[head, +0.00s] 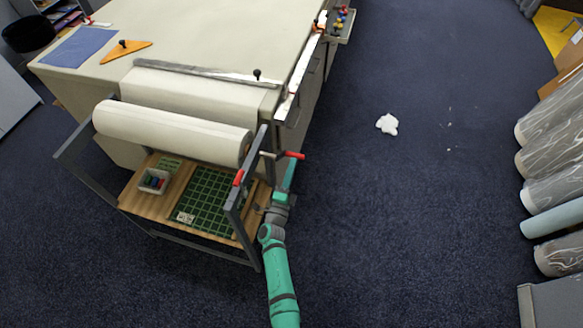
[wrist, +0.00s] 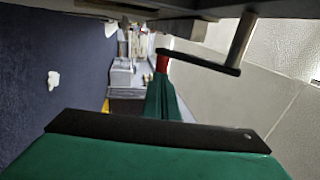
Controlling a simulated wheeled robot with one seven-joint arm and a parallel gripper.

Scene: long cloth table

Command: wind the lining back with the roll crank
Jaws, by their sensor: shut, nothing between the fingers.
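The white lining roll (head: 172,132) lies across a grey frame at the near end of the long table, with lining running up onto the tabletop. A red grip (head: 294,155) sticks out at the frame's right side. In the wrist view the crank (wrist: 205,62) shows as a dark arm on a metal shaft, with a red grip (wrist: 162,62) at its left end. My gripper (head: 289,168) is at this red grip, its shut fingers (wrist: 164,85) pointing at it with nothing held. Whether they touch it I cannot tell.
Another red-tipped part (head: 239,178) sits on the frame's near post. A wooden shelf (head: 150,203) below the roll holds a small bin and a green grid mat. A metal bar (head: 205,73) lies across the lining. Open blue carpet lies right of the table, with a white scrap (head: 387,124).

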